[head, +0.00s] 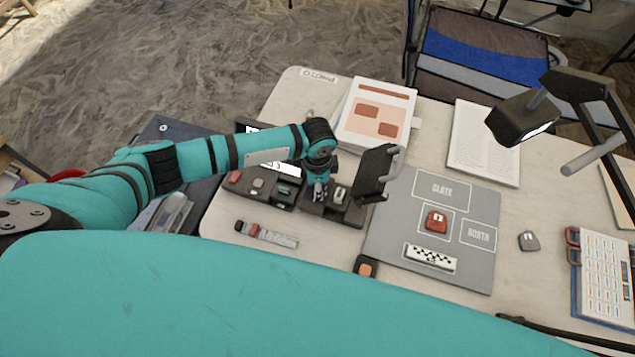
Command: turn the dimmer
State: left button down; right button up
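I cannot pick out the dimmer with certainty. A small black box with an orange top (366,268) sits at the table's front edge, left of the grey mat's lower corner; it may be the dimmer. A black desk lamp (525,115) stands at the right, its head tilted over the table. My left gripper (318,190) points down over the dark sorting tray (345,214), left of and behind the black box, apart from it. Its fingers are small and partly hidden by the wrist, so their opening is unclear. My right gripper is not in view.
A grey mat (400,215) bears a red artifact (437,220) and a checkered scale bar (430,258). A dark upright holder (375,175) stands beside the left gripper. A grey stone (529,240) lies right of the mat. My teal arm link covers the foreground.

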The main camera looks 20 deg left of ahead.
pick_arm(q)
jog(key=shift+w+m, duration=0.1)
jog(key=shift+m, duration=0.4)
jog(key=c, duration=1.1)
grip_release()
jog(key=shift+o, duration=0.2)
notch_tip(320, 180, up, 12)
